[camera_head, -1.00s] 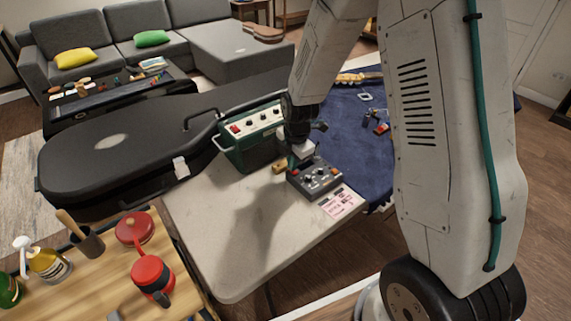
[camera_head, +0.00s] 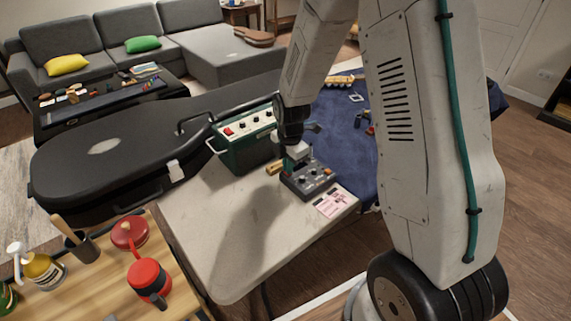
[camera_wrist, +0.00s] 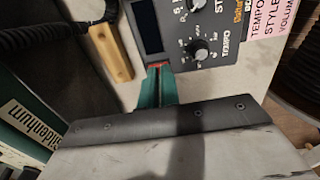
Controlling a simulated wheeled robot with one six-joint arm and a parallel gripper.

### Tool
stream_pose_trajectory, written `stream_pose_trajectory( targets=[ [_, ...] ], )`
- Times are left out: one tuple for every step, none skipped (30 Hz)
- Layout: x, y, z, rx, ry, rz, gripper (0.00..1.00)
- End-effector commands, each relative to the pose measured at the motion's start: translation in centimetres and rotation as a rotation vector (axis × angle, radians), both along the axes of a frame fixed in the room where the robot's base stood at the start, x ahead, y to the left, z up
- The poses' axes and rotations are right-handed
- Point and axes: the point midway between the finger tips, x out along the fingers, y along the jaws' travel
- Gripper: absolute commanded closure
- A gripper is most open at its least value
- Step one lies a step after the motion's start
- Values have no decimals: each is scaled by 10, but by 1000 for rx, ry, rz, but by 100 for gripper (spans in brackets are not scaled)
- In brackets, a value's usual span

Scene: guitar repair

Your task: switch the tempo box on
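The tempo box (camera_head: 308,181) is a dark grey unit with several knobs, lying on the pale table. In the wrist view the tempo box (camera_wrist: 216,22) shows at the top, with a TEMPO knob and a small dark screen. My gripper (camera_head: 289,166) points down at the box's left end. In the wrist view the teal fingers of my gripper (camera_wrist: 157,72) appear together, with their tips at the box's near edge, beside a small red part. Nothing is seen held. Whether the tips touch the red part, I cannot tell.
A pink label card (camera_head: 332,203) lies beside the box. A yellowish block (camera_head: 275,168) lies to its left. A green amplifier (camera_head: 240,150) and a black guitar case (camera_head: 110,150) stand behind and left. The table's front (camera_head: 235,250) is clear.

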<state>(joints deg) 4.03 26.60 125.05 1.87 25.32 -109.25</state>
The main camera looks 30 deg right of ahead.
Motion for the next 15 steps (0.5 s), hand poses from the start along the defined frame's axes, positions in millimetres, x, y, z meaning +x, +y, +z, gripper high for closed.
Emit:
stream_pose_trajectory(
  targets=[
    [-11,-1,-8,1,30,-1,100],
    [-11,-1,-8,1,30,-1,100],
    [-11,-1,-8,1,30,-1,100],
    [-11,-1,-8,1,30,-1,100],
    [-11,-1,-7,1,29,0,100],
    [-11,-1,-5,0,29,0,100],
    [-11,0,-3,0,28,1,100],
    [-10,0,0,1,26,1,100],
    [-9,1,5,1,23,2,100],
    [-9,2,10,0,20,4,100],
    [-8,3,15,0,16,5,100],
    [-7,4,24,-1,11,8,100],
    [-6,6,31,0,8,10,100],
    [-6,7,39,-1,5,11,100],
    [-6,7,49,-1,2,12,100]
  ],
)
